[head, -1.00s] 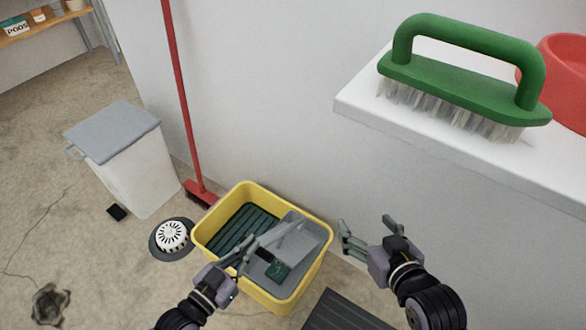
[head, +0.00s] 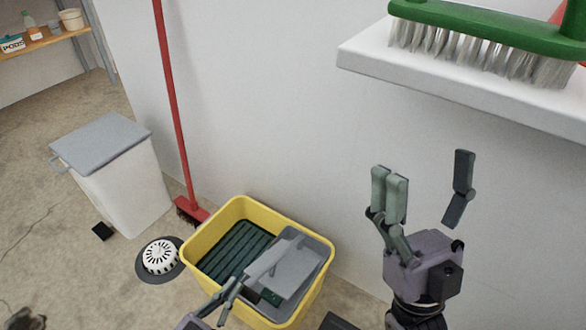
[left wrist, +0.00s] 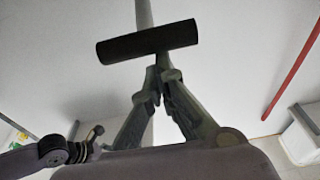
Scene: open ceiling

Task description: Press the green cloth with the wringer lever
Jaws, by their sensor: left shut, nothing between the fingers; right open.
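The yellow bucket (head: 190,250) stands on the floor below me with a grey wringer (head: 318,258) in its right part. A pale grey lever (head: 268,258) slants across the wringer. A small dark green patch (head: 270,297), which looks like the cloth, shows at the wringer's lower edge; the rest is hidden. My left gripper (head: 236,283) is shut and empty at the lever's near end. In the left wrist view a black crossbar handle (left wrist: 120,49) lies just beyond the fingertips; I cannot tell whether they touch. My right gripper (head: 425,180) is open and empty before the wall.
A white shelf (head: 430,85) with a green brush (head: 490,30) juts out at the upper right. A red broom (head: 172,110) leans on the wall. A white bin (head: 125,190) and a round white-and-grey object (head: 160,257) stand left of the bucket. Floor further left is mostly clear.

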